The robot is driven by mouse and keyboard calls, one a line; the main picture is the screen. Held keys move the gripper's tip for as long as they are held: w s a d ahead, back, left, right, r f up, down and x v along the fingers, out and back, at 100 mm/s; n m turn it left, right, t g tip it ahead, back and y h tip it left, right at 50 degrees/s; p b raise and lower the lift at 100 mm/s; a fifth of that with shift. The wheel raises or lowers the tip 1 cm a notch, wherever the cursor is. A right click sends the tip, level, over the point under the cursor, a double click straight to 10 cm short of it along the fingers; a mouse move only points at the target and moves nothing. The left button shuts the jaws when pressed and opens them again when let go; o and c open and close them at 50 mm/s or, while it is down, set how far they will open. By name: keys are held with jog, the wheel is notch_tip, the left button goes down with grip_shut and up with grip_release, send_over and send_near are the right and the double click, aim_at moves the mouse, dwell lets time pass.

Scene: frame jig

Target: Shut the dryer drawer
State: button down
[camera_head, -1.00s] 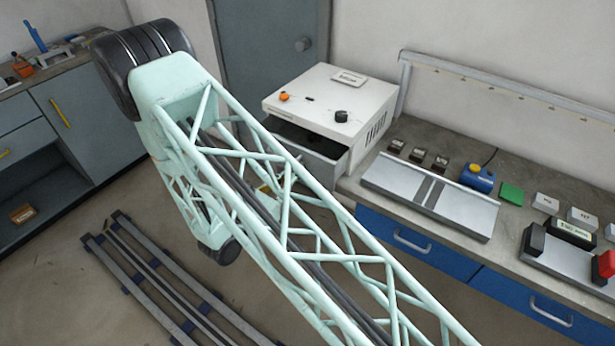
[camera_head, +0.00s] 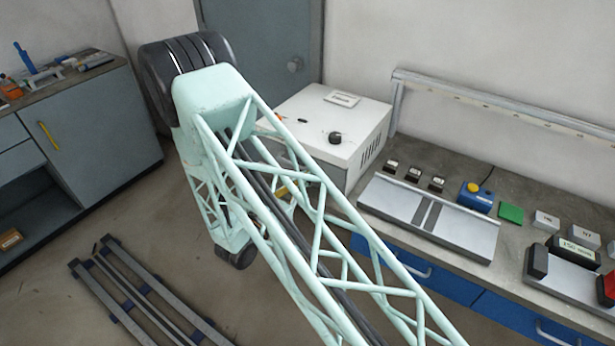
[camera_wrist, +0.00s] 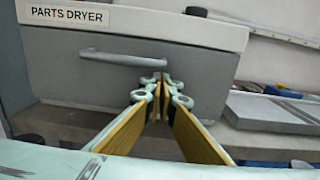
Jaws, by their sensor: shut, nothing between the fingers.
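The white parts dryer (camera_head: 345,115) stands on the bench at the back in the head view, with its front largely hidden behind my arm. In the wrist view its labelled white upper edge (camera_wrist: 150,24) runs above the grey drawer front (camera_wrist: 75,82). The drawer front looks in line with the dryer body, and no dark opening shows above it. Its bar handle (camera_wrist: 124,59) is to the left of my gripper (camera_wrist: 163,80). My gripper is shut and empty, its ochre fingers pointing at the drawer front's right-hand part. I cannot tell whether the tips touch it.
On the bench right of the dryer are a grey fixture plate (camera_head: 428,216), small dark blocks, a blue device (camera_head: 476,197) and a green square (camera_head: 511,212). Blue drawers lie below the bench. A grey cabinet (camera_head: 90,130) is at left, with floor rails (camera_head: 140,290) in front.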

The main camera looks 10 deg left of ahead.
jog(key=shift+a, duration=0.1)
jog(key=v, duration=1.4)
dwell(0.4)
dwell(0.5)
